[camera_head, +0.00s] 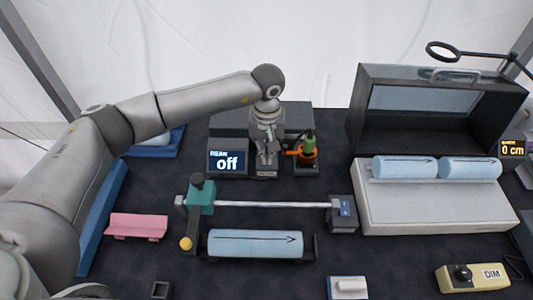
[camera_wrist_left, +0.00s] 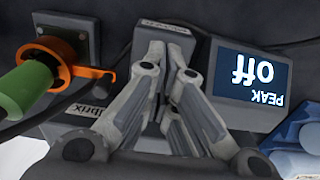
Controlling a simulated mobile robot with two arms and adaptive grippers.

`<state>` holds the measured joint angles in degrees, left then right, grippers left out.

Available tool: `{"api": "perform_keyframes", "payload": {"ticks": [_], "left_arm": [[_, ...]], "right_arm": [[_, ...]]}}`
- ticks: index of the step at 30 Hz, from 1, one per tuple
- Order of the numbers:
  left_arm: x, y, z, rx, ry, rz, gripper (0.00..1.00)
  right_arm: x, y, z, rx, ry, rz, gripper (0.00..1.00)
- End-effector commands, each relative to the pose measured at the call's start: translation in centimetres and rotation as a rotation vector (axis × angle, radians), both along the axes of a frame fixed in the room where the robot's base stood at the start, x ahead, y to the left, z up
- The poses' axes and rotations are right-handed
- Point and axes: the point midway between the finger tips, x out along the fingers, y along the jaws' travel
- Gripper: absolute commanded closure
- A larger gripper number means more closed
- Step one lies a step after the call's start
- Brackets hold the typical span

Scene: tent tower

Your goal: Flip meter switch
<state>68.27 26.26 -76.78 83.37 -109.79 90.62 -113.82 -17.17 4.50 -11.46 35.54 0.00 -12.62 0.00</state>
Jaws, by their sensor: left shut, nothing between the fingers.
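The meter has a dark screen (camera_head: 227,161) that reads "off" in white; in the left wrist view the screen (camera_wrist_left: 252,78) appears upside down and reads "PEAK off". My left gripper (camera_head: 266,160) points down just right of the screen, over a small grey box (camera_head: 263,176) with a label. In the left wrist view my left gripper (camera_wrist_left: 166,55) is shut and empty, its fingertips close at the grey box (camera_wrist_left: 168,22). I cannot tell whether they touch it. The switch itself cannot be made out; the fingers may hide it. My right gripper is not in view.
A green-handled tool in an orange holder (camera_head: 308,153) stands close right of the gripper. In front are a metal rod (camera_head: 265,204) with a teal block and a light-blue cylinder (camera_head: 255,243). An open dark case (camera_head: 440,115) stands at right, a pink piece (camera_head: 137,226) at left.

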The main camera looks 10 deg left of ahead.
Motion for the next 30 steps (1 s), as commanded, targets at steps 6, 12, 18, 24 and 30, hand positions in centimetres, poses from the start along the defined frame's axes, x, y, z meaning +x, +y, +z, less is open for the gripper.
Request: {"api": "perform_keyframes", "payload": {"ticks": [6, 12, 18, 24, 30], "left_arm": [[-0.2, 0.0, 0.9, 0.001, 0.005, -0.001, 1.0], [-0.1, 0.0, 2.6, 0.001, 0.004, 0.0, 1.0], [-0.1, 0.0, 4.3, 0.001, 0.004, 0.0, 1.0], [-0.1, 0.0, 5.9, 0.002, 0.002, 0.0, 1.0], [-0.2, 0.0, 6.8, 0.001, 0.005, -0.001, 1.0]], "right_arm": [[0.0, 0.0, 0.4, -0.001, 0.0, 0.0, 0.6], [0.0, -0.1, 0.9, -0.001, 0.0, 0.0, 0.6], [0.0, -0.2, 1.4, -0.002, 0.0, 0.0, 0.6], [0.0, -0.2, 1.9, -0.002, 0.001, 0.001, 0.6], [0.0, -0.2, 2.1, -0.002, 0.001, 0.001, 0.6]]}}
